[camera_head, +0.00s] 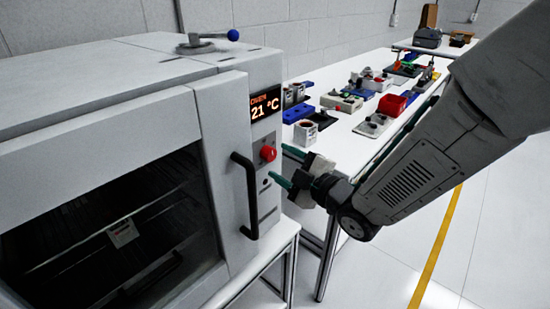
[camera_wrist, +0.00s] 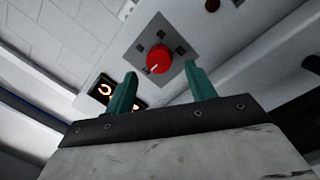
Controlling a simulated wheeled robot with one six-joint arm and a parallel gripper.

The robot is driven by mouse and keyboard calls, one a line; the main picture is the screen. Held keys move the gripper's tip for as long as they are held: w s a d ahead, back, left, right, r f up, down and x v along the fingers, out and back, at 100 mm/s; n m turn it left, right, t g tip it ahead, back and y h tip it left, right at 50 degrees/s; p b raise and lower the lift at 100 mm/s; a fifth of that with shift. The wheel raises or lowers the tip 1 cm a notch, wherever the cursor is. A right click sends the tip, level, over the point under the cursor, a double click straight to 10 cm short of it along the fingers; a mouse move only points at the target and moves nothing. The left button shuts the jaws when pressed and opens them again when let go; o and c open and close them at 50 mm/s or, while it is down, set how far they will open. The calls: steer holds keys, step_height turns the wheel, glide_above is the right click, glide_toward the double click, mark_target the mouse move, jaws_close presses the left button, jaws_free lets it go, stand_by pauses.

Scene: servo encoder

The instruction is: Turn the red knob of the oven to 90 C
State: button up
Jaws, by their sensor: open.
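The grey oven (camera_head: 225,150) stands at the left, with its door shut. Its display (camera_head: 265,105) reads "OVEN 21 °C". The red knob (camera_head: 268,153) sits on the front panel below the display. The wrist view shows the red knob (camera_wrist: 158,59) close up on a grey plate, with a white mark on its lower left face. My gripper (camera_head: 285,166) is just right of the knob in the head view, its green fingers pointing at the panel. In the wrist view my gripper (camera_wrist: 162,85) is open, with its fingertips apart on either side below the knob, and nothing between them.
A black door handle (camera_head: 247,195) sticks out left of the knob. A lever with a blue ball (camera_head: 232,35) is on the oven's top. A white table (camera_head: 340,132) with bins and parts stands behind my arm. Floor at the lower right is clear.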

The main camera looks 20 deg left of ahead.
mark_target(272, 156)
steer(key=shift+x, duration=1.75)
steer(key=shift+c, duration=0.3)
steer(key=c, duration=0.9)
